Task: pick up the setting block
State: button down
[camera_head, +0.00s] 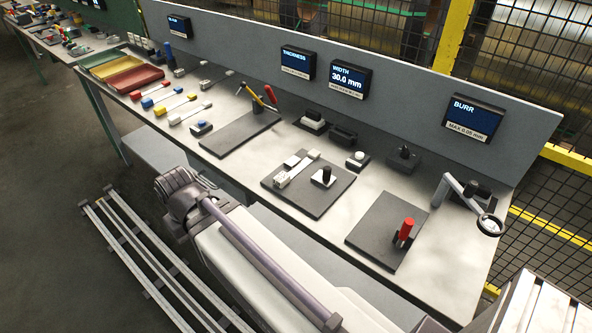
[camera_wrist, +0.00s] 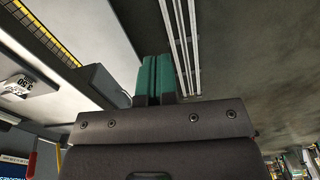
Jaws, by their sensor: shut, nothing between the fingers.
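I cannot tell for certain which piece is the setting block. On the dark mat below the WIDTH display, a pale block with a black knob (camera_head: 323,177) stands beside a long pale gauge (camera_head: 297,168). The head view shows my arm in front of the bench, but not the fingertips.
The bench (camera_head: 390,180) carries a mat with a red-handled tool (camera_head: 404,232), a magnifier on an arm (camera_head: 489,224), and coloured trays (camera_head: 135,80) at the far left. The WIDTH display (camera_head: 348,78) reads 30.0 mm. Floor rails (camera_head: 150,255) run in front of the bench.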

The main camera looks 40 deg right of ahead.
jog(key=c, duration=1.9)
grip_release()
jog(key=o, duration=1.6)
